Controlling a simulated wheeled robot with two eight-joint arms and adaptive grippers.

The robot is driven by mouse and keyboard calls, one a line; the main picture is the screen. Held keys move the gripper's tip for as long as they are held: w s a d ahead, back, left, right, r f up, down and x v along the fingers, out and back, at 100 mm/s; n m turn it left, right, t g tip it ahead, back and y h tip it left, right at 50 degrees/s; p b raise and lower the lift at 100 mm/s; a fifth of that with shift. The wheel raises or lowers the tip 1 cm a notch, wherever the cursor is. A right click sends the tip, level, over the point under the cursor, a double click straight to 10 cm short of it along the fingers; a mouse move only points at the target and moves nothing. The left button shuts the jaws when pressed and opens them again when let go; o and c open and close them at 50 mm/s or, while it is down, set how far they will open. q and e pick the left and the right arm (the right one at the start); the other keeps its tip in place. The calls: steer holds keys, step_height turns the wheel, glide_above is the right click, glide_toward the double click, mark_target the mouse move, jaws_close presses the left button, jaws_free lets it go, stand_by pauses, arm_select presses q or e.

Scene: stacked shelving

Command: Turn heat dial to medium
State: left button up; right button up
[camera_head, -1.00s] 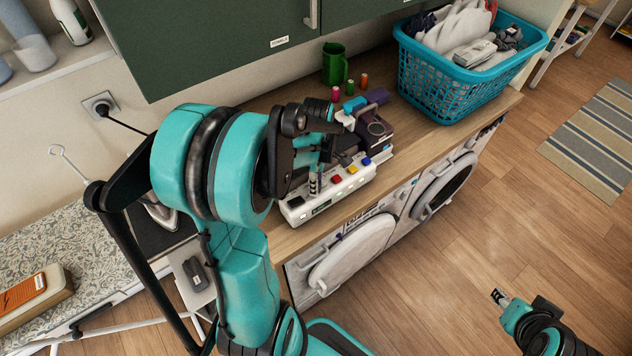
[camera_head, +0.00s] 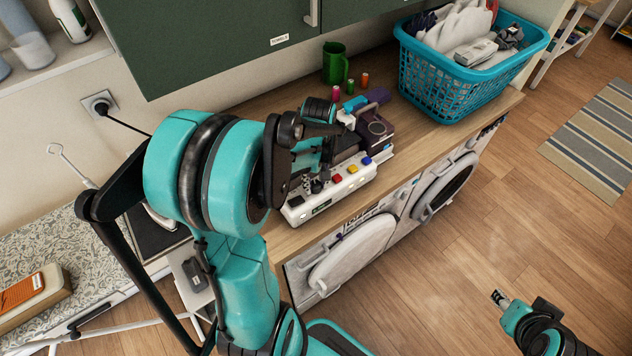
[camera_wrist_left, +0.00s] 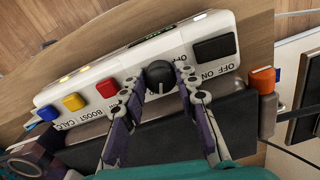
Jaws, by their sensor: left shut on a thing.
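The black heat dial (camera_wrist_left: 160,73) sits on the white control panel (camera_wrist_left: 70,80) of a small machine, between a red button and a black OFF/ON switch. My left gripper (camera_wrist_left: 161,86) has one finger on each side of the dial and is shut on it. The dial's pointer setting cannot be read clearly. In the head view my left gripper (camera_head: 317,184) is low at the front of the white panel (camera_head: 340,188), and my own arm hides part of it. My right gripper (camera_head: 498,297) is over the floor at lower right, away from the machine; its opening is unclear.
The machine stands on a wooden counter (camera_head: 280,240) above washers. Red, yellow and blue buttons (camera_wrist_left: 47,113) line the panel. A green cabinet (camera_head: 210,40) hangs above.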

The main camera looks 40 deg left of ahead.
mark_target(317, 184)
arm_select(q)
steer(key=shift+m, duration=1.1)
steer(key=o, duration=0.9)
steer(key=shift+r, duration=0.1)
step_height(317, 184, up, 12)
steer(key=shift+w+d+f, duration=0.1)
